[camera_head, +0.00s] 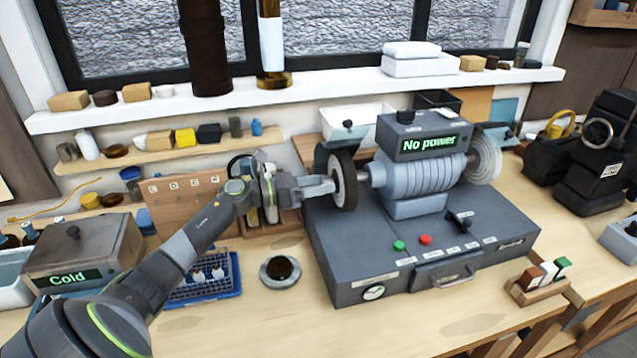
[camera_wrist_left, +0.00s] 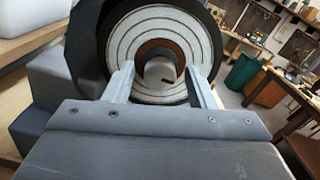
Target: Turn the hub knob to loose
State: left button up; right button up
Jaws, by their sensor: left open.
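In the left wrist view the wheel (camera_wrist_left: 122,38) faces me as pale rings inside a dark guard. At its centre is the grey round hub knob (camera_wrist_left: 158,70), with a small dark mark and a brown ring around it. My left gripper (camera_head: 328,185) is at the wheel's left face. In the left wrist view its open fingers (camera_wrist_left: 160,84) lie on either side of the knob. I cannot tell whether they touch it. In the head view the knob is hidden by the gripper.
The machine's display (camera_head: 428,142) reads "No power". A grey box (camera_head: 85,250) reading "Cold" and a blue rack (camera_head: 205,285) lie near my left arm. A small round dish (camera_head: 280,271) sits left of the machine.

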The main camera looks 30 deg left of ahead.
pick_arm(q)
jog(key=shift+c, duration=0.4)
jog(key=c, duration=0.9)
